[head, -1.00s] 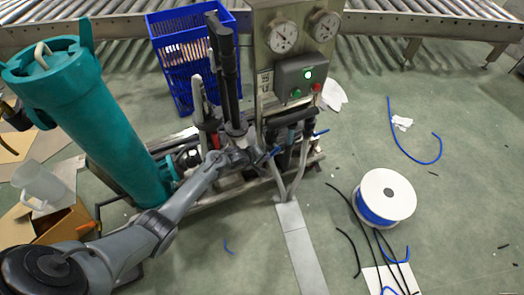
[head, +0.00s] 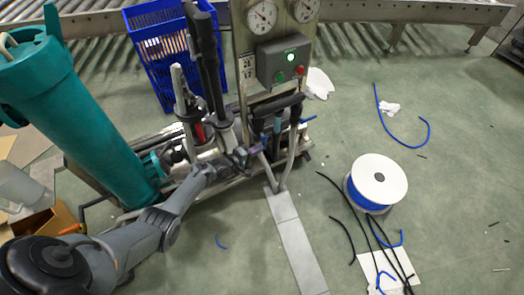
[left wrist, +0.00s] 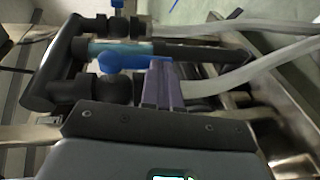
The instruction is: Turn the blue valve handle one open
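The blue valve handle (left wrist: 125,61) lies across the left wrist view, on a dark valve body with black pipe fittings. My left gripper (left wrist: 163,68) has its two purple fingers close together, seemingly shut. Their tips are at the free end of the blue handle; I cannot tell whether they touch it, and nothing shows clearly between them. In the head view my left gripper (head: 243,157) is low at the front of the skid, beside the dark pipes under the gauge panel. My right gripper is in neither view.
A second blue handle (left wrist: 118,4) shows at the wrist view's top edge. The gauge panel (head: 284,60), teal cylinder (head: 85,120) and blue crate (head: 160,45) surround the arm. A white cable spool (head: 378,180) and loose cables lie on the open floor at right.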

